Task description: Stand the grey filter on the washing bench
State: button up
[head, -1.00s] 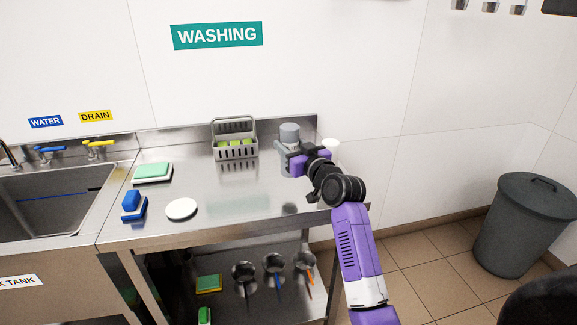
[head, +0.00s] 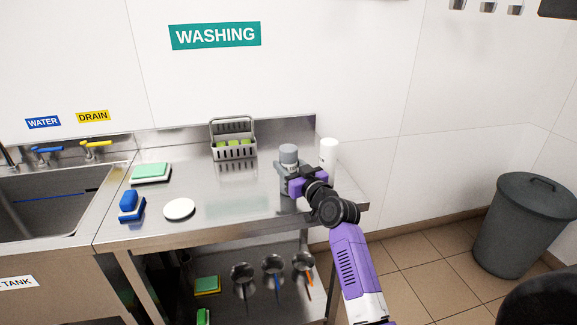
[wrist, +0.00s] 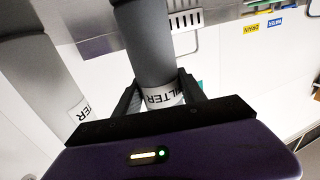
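The grey filter (head: 288,152) is an upright grey cylinder with a white label band. It is at the right part of the steel washing bench (head: 232,200). My gripper (head: 291,182) is shut around the filter's lower part, from the right front. In the wrist view the filter (wrist: 148,45) stands between the two fingers (wrist: 160,95), with its label reading FILTER partly hidden. Its foot is at or very near the bench top; I cannot tell if it touches.
A white cylinder (head: 328,150) stands behind my gripper. A grey basket (head: 234,150) is left of the filter at the back. A white disc (head: 179,209), a blue brush (head: 131,205) and a green sponge (head: 151,172) lie further left. The bench middle is clear.

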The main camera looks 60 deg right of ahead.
jog(key=o, duration=0.4)
jog(key=shift+r, duration=0.2)
jog(key=b+v, duration=0.2)
jog(key=v, duration=1)
jog(key=shift+a+f, duration=0.1)
jog(key=shift+f, duration=0.05)
jog(key=s+a+f+y, duration=0.1)
jog(key=a+f, duration=0.3)
jog(key=a, duration=0.4)
jog(key=s+a+f+n+y, duration=0.1)
jog(key=s+a+f, duration=0.1)
jog(key=a+f, duration=0.35)
jog(key=s+a+f+y, duration=0.1)
jog(key=a+f, duration=0.2)
jog(key=a, duration=0.6)
jog(key=s+a+r+n+y, duration=0.3)
jog(key=s+a+n+y, duration=0.2)
jog(key=s+a, duration=1.1)
jog(key=shift+s+a+n+y, duration=0.15)
jog(key=shift+a+n+y, duration=0.25)
jog(key=shift+a+y, duration=0.65)
